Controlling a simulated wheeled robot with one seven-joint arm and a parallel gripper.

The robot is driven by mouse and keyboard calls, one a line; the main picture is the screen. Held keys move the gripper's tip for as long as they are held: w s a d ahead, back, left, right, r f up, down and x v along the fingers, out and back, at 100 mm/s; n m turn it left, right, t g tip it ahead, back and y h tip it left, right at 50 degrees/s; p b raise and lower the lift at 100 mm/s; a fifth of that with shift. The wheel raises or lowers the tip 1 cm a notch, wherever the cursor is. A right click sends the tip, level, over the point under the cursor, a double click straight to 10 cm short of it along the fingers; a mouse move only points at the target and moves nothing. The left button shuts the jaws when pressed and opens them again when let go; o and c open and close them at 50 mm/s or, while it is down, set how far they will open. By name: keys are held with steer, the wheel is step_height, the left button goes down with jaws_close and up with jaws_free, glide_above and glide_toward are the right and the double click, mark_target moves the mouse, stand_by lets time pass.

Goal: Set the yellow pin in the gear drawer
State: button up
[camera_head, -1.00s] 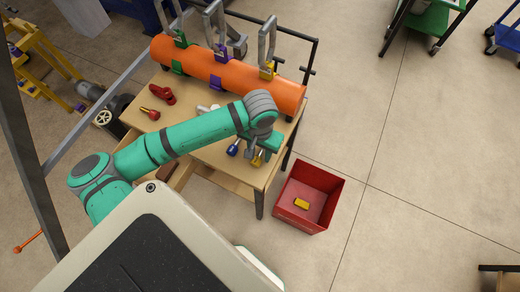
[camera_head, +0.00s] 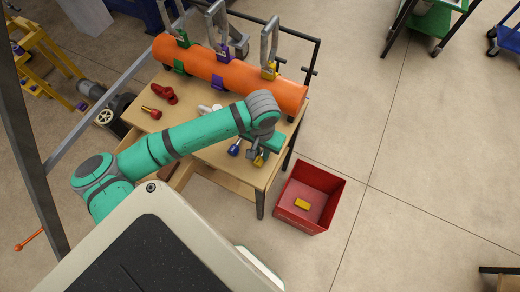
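My gripper (camera_head: 254,154) hangs over the front right corner of the wooden table, pointing down. A small yellow-ended pin (camera_head: 258,161) shows right at its fingertips; the fingers are too small and partly hidden to tell whether they close on it. A pin with a blue end (camera_head: 234,150) lies just left of the gripper. A wooden drawer (camera_head: 182,176) stands pulled out at the table's front left, partly hidden behind my arm. I cannot see its contents or any gear mark on it.
An orange pipe (camera_head: 225,73) with coloured clamps lies along the table's back. A red-ended pin (camera_head: 151,112) and a red object (camera_head: 165,94) are on the table's left. A red bin (camera_head: 310,185) holding a yellow block (camera_head: 302,204) stands on the floor right.

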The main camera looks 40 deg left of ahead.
jaws_close()
steer(key=shift+r, duration=0.1)
steer(key=shift+s+a+r, duration=0.1)
steer(key=shift+r, duration=0.25)
steer(key=shift+r, duration=0.35)
stand_by(0.3)
